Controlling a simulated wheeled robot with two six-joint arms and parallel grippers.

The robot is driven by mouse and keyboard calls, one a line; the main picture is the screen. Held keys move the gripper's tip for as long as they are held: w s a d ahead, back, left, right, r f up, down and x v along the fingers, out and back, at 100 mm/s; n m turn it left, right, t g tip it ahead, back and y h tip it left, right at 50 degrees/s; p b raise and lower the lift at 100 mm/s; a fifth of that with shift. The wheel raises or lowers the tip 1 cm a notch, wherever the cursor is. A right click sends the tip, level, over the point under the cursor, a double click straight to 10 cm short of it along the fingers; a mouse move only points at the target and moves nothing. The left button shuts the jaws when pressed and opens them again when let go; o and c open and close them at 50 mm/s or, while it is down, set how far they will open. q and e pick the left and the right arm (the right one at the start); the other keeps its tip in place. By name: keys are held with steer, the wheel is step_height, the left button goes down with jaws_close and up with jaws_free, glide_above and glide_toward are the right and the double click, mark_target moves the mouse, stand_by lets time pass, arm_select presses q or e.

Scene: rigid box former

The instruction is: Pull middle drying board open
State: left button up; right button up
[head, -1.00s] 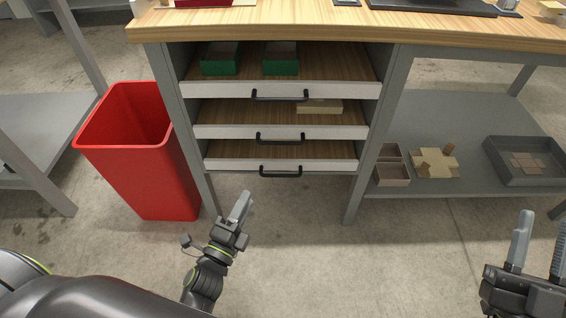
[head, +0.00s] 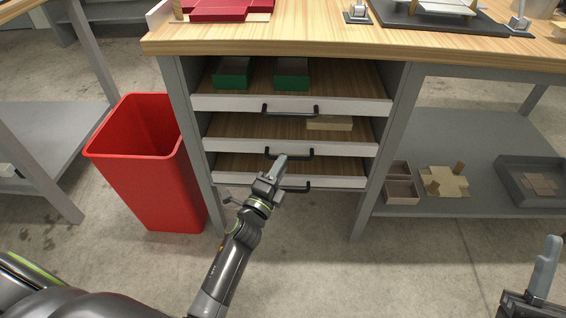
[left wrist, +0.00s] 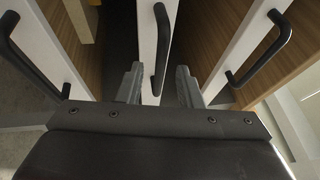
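The middle drying board (head: 255,127) has a white front and a black bar handle (head: 300,153). It sits in the grey cabinet between the top and bottom boards. My left gripper (head: 280,165) is in front of that handle. In the left wrist view the middle handle (left wrist: 161,50) lies between the two spread fingers of the left gripper (left wrist: 158,88), with gaps on both sides. The gripper is open and holds nothing. My right gripper (head: 544,268) is at the lower right, away from the cabinet and cut off by the picture edge.
The top board (head: 225,104) carries two green boxes (head: 291,75). A tan box (head: 329,123) lies on the middle board. The bottom board's handle (head: 297,188) is just below my left gripper. A red bin (head: 150,180) stands left of the cabinet.

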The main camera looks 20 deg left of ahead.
arm_select(q)
steer(key=shift+x, duration=1)
jaws_close()
